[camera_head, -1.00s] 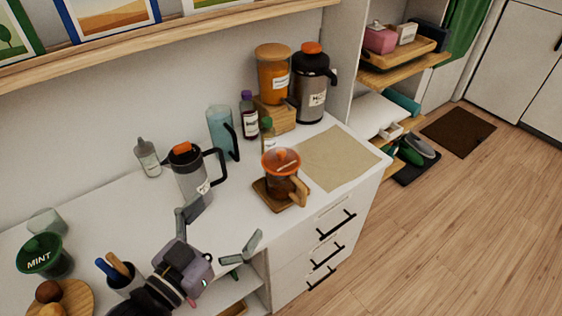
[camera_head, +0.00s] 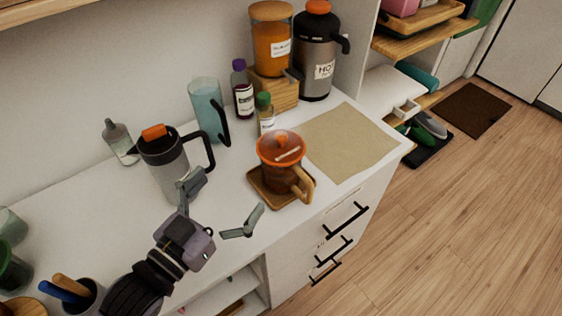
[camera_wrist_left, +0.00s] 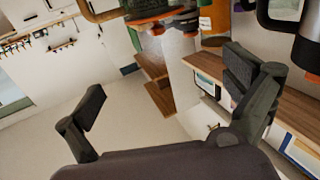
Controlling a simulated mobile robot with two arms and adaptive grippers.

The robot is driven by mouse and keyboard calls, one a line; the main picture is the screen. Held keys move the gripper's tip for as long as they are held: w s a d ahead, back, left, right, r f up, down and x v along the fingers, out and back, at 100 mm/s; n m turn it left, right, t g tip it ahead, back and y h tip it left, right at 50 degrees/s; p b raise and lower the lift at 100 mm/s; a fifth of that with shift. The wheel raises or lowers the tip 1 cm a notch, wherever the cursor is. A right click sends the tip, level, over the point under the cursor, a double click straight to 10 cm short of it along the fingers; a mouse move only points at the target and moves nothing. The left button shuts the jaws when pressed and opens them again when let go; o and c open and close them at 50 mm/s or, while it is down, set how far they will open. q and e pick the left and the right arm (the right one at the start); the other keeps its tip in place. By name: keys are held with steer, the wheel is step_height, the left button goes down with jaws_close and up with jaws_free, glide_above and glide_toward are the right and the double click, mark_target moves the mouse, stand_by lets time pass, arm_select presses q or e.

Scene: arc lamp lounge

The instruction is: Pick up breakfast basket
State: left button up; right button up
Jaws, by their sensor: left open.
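I cannot make out a breakfast basket in either view. My left gripper (camera_head: 217,207) is open and empty, over the front of the white counter (camera_head: 90,205). Its two spread fingers also show in the left wrist view (camera_wrist_left: 168,92), with nothing between them. In the head view, a lidded orange-brown pot (camera_head: 281,158) with a wooden handle stands on a square wooden coaster (camera_head: 268,188), up and right of the gripper. A grey jug (camera_head: 165,165) with an orange top stands just behind the gripper and is partly covered by a finger. My right gripper is not in view.
A blue pitcher (camera_head: 206,108), a dark bottle (camera_head: 242,88), an orange canister (camera_head: 271,42) and a black flask (camera_head: 316,60) line the back. A beige mat (camera_head: 348,138) lies bare at the right. A utensil cup (camera_head: 84,297) stands at the lower left.

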arm_select(q)
steer(key=f, duration=0.1)
steer(key=p, duration=0.2)
glide_toward(280, 142)
steer(key=a+x, duration=0.1)
steer(key=x, duration=0.4)
steer(key=shift+f+x, duration=0.2)
steer(key=shift+x, duration=1.5)
steer(key=shift+f+x, duration=0.2)
steer(key=shift+x, duration=1.55)
steer(key=shift+s+d, duration=0.1)
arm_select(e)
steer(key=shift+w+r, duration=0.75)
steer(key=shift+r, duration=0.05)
arm_select(q)
steer(key=c, duration=1.9)
